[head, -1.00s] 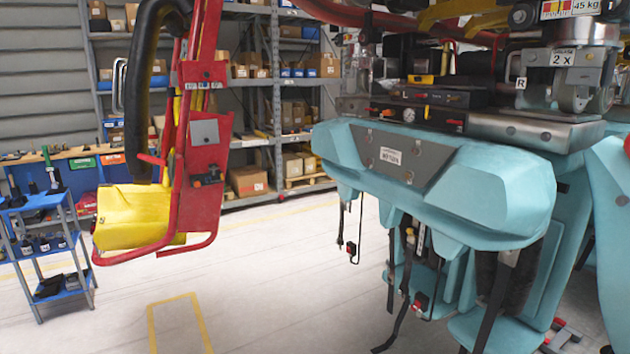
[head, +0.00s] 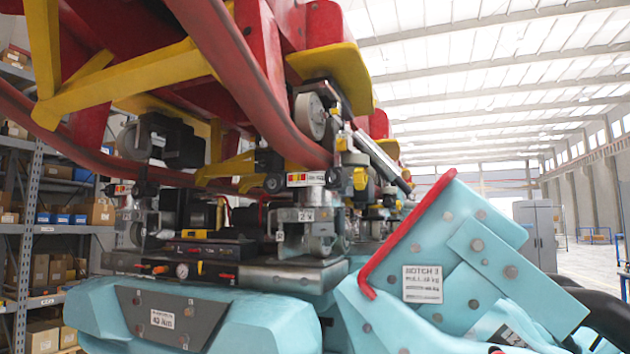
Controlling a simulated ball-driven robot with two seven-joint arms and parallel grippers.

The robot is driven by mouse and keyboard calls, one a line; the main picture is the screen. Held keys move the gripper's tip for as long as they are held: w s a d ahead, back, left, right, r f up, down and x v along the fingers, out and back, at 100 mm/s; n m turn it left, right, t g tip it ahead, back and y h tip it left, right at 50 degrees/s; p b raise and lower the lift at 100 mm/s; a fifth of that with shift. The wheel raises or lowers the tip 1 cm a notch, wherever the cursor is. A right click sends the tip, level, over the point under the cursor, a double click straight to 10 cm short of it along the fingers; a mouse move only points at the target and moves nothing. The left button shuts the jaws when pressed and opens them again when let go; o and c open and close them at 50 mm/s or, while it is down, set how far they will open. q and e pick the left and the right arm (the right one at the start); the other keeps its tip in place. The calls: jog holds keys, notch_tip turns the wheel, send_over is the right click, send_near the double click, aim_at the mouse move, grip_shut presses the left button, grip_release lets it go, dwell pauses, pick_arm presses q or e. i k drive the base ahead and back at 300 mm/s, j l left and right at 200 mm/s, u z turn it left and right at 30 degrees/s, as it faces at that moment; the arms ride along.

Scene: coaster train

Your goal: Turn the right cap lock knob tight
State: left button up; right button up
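A black panel (head: 205,252) with a round gauge (head: 182,270) and small red and orange parts lies to the left. I cannot pick out the right cap lock knob with certainty. Neither gripper is in view.
A teal block with a red edge bar (head: 405,235) and a NOTCH 3 label (head: 423,284) stands close at the right. Yellow and red track beams (head: 130,80) are overhead. Shelves with boxes (head: 40,240) stand at the left. A grey cabinet (head: 537,235) and open floor are far right.

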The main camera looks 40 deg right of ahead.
aim_at(332, 176)
jog(key=z, duration=1.3)
